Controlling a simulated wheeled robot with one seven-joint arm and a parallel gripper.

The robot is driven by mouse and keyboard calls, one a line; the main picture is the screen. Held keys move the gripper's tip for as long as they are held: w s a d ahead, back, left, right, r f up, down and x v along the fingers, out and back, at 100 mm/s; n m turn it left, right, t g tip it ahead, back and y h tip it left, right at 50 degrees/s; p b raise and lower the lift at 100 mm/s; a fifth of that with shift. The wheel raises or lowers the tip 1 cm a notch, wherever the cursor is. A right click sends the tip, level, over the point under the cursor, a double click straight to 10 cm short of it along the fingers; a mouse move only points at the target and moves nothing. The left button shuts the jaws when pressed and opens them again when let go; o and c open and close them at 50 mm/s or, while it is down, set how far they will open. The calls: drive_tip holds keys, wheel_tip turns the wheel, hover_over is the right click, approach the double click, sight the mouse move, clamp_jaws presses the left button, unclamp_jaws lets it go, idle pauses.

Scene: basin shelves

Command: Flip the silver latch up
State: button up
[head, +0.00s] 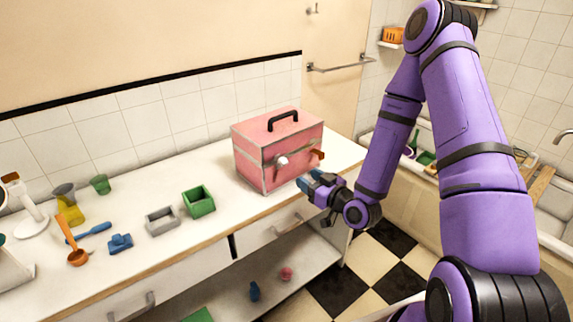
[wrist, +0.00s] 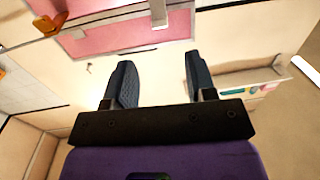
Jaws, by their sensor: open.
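A pink box (head: 250,160) with grey edges and a black handle (head: 283,119) on its lid stands closed on the white counter. Its front carries the silver latch (head: 282,161) and, to its right, an orange latch (head: 317,157). In the wrist view the silver latch (wrist: 158,14) hangs at the top middle, against the pink front (wrist: 115,38), and the orange latch (wrist: 48,24) is at upper left. My gripper (head: 305,181) is in front of the box, lower than the latches. Its blue fingers (wrist: 156,66) are spread and empty, apart from the silver latch.
Green (head: 199,201) and grey (head: 162,220) bins, a blue block (head: 120,243), an orange ladle (head: 72,240) and cups lie on the counter left of the box. A drawer handle (head: 288,224) sits below the counter edge. Open floor lies to the right.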

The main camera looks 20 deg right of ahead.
sight(286, 164)
drive_tip(key=x, duration=1)
drive_tip(key=shift+w+r, duration=0.15)
drive_tip(key=shift+w, duration=0.05)
drive_tip(key=c, duration=0.9)
